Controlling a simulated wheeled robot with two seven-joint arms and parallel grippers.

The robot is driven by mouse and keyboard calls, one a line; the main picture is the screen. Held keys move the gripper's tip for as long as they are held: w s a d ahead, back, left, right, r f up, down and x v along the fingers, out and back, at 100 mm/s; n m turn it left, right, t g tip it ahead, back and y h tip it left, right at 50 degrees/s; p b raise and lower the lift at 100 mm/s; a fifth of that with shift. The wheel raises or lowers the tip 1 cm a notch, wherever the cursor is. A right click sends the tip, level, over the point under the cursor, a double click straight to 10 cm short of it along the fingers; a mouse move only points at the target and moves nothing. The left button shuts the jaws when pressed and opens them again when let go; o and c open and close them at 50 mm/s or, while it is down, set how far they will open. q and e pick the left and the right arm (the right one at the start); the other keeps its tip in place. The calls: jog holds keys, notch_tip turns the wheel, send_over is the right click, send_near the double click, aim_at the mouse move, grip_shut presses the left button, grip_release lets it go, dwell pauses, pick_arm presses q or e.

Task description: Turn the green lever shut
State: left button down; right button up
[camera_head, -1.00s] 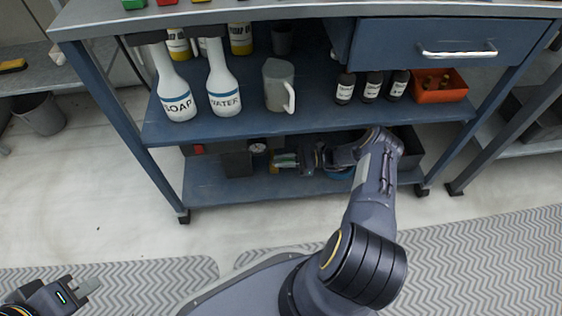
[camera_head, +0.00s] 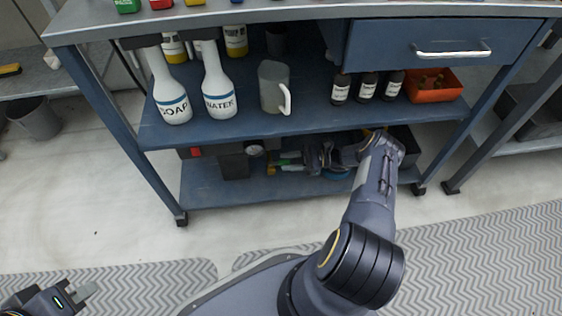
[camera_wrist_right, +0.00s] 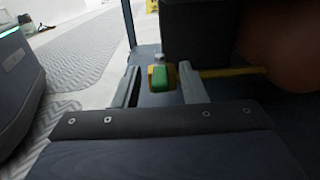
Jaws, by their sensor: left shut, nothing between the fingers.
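The green lever (camera_wrist_right: 158,78) shows in the right wrist view on a yellow brass-coloured valve body (camera_wrist_right: 152,88), with a yellow pipe (camera_wrist_right: 232,71) running right from it. My right gripper (camera_wrist_right: 156,84) is open, with one finger on each side of the lever. I cannot tell whether either finger touches it. In the head view my right arm reaches onto the bottom shelf (camera_head: 240,194), where its gripper is small and partly hidden among dark parts. My left gripper (camera_head: 84,291) is shut and empty, low at the left, away from the cart.
A dark box (camera_wrist_right: 199,35) stands close behind the lever. The middle shelf (camera_head: 220,129) above my right arm holds soap (camera_head: 173,105) and water (camera_head: 220,101) bottles, a jug (camera_head: 272,88), small dark bottles and an orange bin (camera_head: 433,92). The floor before the cart is clear.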

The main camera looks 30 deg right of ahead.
jog(key=shift+v, duration=2.1)
jog(key=shift+s, duration=0.15)
